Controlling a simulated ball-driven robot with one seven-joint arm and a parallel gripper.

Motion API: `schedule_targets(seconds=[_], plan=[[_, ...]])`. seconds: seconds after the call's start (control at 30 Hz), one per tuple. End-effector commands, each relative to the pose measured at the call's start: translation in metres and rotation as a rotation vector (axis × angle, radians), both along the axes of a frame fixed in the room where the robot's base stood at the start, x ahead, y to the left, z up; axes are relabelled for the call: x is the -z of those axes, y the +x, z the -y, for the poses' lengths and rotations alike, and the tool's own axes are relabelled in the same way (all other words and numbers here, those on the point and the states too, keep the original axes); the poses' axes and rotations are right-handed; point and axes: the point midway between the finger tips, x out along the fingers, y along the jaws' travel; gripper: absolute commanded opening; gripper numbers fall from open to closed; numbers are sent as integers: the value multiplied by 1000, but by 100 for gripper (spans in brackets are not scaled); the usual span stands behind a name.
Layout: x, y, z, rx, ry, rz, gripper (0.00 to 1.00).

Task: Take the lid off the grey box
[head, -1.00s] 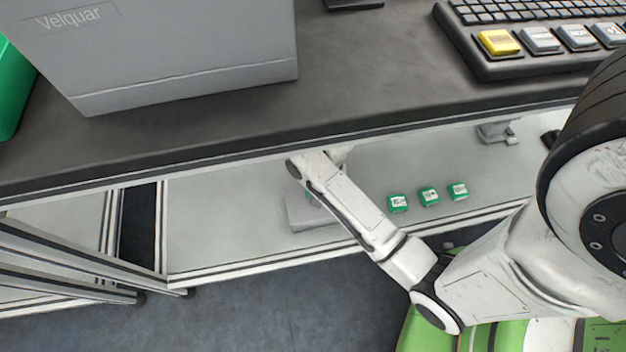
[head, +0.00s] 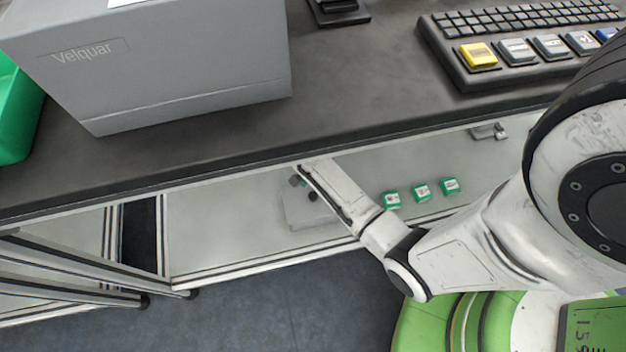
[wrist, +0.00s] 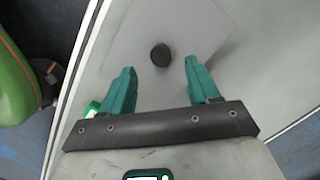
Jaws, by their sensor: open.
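The grey box (head: 303,215) stands on the pale shelf under the counter, in the head view partly hidden by the end of my arm. In the wrist view its flat light grey lid (wrist: 115,42) has a round dark knob (wrist: 160,54) in the middle. My gripper (wrist: 160,66) is open, with its two green fingers apart and pointing at the lid. The knob shows between the fingertips, nearer the far side of them. Nothing is held. I cannot tell how high the fingertips are above the lid.
The counter edge (head: 240,160) overhangs the shelf (head: 220,235) close above my arm. Three small green boxes (head: 420,191) lie on the shelf to the right. A large grey case (head: 190,80) and a keyboard (head: 525,50) are on the counter. The shelf left of the box is clear.

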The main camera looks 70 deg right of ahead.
Motion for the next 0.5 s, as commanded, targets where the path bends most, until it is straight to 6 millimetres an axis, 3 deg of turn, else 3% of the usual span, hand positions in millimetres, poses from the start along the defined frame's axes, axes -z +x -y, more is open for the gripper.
schedule_targets(seconds=[0.23, 0.5], plan=[[38, 2, -6, 0, 0, -1, 61], [43, 2, -8, 0, -1, 0, 61]])
